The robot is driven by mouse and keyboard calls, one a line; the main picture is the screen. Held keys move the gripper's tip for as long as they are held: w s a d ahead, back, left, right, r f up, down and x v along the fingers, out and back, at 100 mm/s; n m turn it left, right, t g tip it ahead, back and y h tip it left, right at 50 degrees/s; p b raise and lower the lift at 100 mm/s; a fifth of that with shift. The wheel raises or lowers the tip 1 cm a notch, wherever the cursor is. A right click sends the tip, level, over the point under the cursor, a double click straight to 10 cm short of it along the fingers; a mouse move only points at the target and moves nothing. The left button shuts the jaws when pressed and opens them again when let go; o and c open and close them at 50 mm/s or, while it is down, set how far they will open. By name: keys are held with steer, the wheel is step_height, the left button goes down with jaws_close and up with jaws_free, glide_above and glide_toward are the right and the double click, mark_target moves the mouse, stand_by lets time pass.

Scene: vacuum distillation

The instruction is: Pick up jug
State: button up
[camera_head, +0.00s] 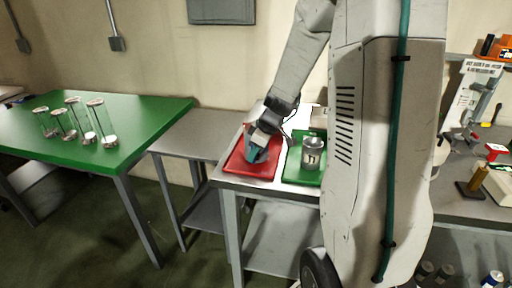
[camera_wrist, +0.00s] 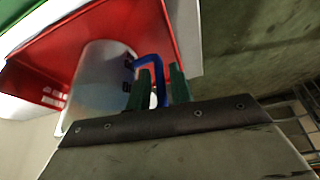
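The jug (camera_wrist: 98,75) is a pale grey-white cylinder with a blue handle (camera_wrist: 150,60). It stands on a red tray (camera_wrist: 50,50) in the wrist view. My gripper (camera_wrist: 160,86) has its two green fingers apart, one on each side of the handle's outer part; contact with the handle is unclear. In the head view my gripper (camera_head: 262,150) is low over the red tray (camera_head: 236,163), and most of the jug is hidden or hard to tell from it there.
A grey can (camera_head: 313,153) stands on a green tray (camera_head: 303,178) just right of the red tray. A green table (camera_head: 150,120) with several glass cylinders (camera_head: 75,120) stands at left. A bare grey table (camera_head: 195,140) lies between. A cluttered bench (camera_head: 475,205) is at right.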

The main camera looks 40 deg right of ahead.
jaws_close()
stand_by(1.4)
